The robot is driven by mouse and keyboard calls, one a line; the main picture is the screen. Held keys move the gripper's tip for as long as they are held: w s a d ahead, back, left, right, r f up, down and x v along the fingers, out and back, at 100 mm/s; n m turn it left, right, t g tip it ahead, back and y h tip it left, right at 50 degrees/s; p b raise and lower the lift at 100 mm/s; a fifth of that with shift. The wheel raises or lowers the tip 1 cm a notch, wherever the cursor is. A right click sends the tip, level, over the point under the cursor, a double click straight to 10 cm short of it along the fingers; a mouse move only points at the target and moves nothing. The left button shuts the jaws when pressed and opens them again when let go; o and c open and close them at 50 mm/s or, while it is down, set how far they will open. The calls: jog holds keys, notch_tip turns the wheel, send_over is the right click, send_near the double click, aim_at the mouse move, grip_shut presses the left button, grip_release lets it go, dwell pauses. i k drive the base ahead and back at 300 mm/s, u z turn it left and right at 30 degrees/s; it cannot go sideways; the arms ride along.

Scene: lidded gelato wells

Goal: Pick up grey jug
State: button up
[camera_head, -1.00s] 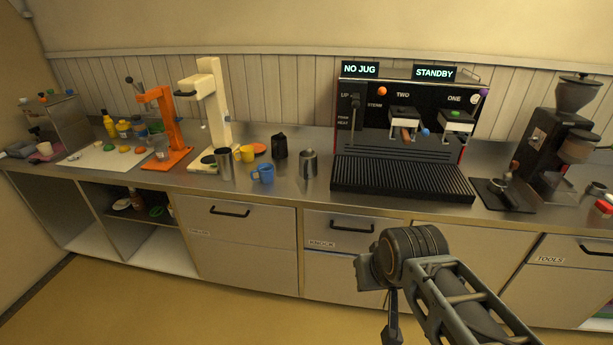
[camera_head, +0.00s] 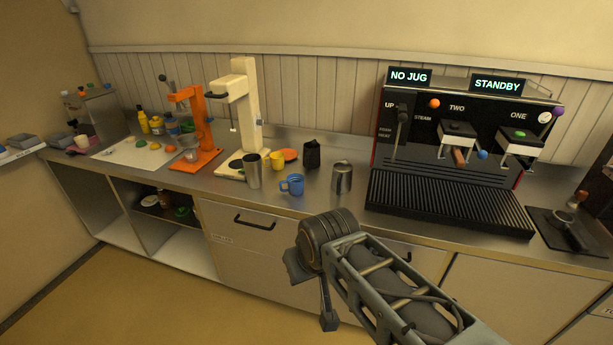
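The grey jug (camera_head: 342,177) is a small metal jug standing upright on the steel counter, just left of the espresso machine. My gripper (camera_head: 328,318) is only partly seen, hanging below the dark wrist of my arm in front of the counter. It is lower and nearer than the jug, and apart from it. Its fingers are mostly hidden, so I cannot tell whether they are open or shut.
A black jug (camera_head: 312,153), a blue mug (camera_head: 292,185), a yellow cup (camera_head: 277,161) and a tall metal cup (camera_head: 253,171) stand left of the grey jug. The espresso machine's drip tray (camera_head: 450,203) is close on its right. Bare counter lies in front.

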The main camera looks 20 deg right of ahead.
aim_at(342, 176)
jog(key=i, duration=0.95)
jog(key=z, duration=0.65)
jog(key=i, duration=0.45)
jog(key=z, duration=0.35)
